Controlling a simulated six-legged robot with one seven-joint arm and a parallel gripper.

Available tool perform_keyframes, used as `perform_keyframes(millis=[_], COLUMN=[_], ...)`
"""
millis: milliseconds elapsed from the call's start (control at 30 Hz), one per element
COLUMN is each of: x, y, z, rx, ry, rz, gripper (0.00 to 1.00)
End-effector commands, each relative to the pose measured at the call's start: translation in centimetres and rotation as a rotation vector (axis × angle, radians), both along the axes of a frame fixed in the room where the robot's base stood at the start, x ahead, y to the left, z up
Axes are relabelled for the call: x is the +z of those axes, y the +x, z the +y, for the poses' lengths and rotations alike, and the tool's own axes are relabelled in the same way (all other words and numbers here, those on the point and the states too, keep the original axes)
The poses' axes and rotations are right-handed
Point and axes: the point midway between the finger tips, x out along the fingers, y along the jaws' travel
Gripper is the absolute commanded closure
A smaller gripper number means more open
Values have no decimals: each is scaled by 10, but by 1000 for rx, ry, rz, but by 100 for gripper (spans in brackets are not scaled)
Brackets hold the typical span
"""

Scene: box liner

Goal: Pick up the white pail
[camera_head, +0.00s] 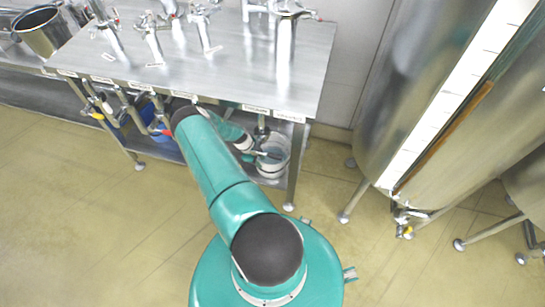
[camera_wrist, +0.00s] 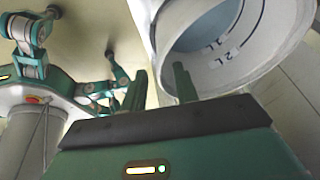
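The white pail (camera_head: 272,165) stands on the lower shelf of the steel table, near its right front leg. In the wrist view the pail (camera_wrist: 222,74) fills the upper right, with its round mouth and litre marks inside. My gripper (camera_head: 268,155) reaches to the pail's upper left side. In the wrist view my gripper (camera_wrist: 161,82) is open, with its two fingers apart. The right finger overlaps the pail's rim and the left finger lies outside it. I cannot tell whether either finger touches the pail.
The steel table (camera_head: 235,80) has several taps above and valves along its front edge. A blue container (camera_head: 162,132) is on the shelf further left. Large steel tanks (camera_head: 410,90) stand on legs at right. A metal pot (camera_head: 45,32) is at upper left. The floor in front is clear.

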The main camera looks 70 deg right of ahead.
Motion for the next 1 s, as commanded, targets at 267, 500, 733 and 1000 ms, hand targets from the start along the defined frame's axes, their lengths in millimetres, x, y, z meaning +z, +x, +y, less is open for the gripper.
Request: perform_keyframes(millis=[267, 500, 733, 1000], x=[-32, -50, -50, -50], y=[-20, -26, -25, -25], z=[-5, -10, -12, -12], rx=[-1, 0, 0, 0], ry=[3, 0, 0, 1], rz=[1, -1, 0, 0], gripper=[70, 70, 82, 100])
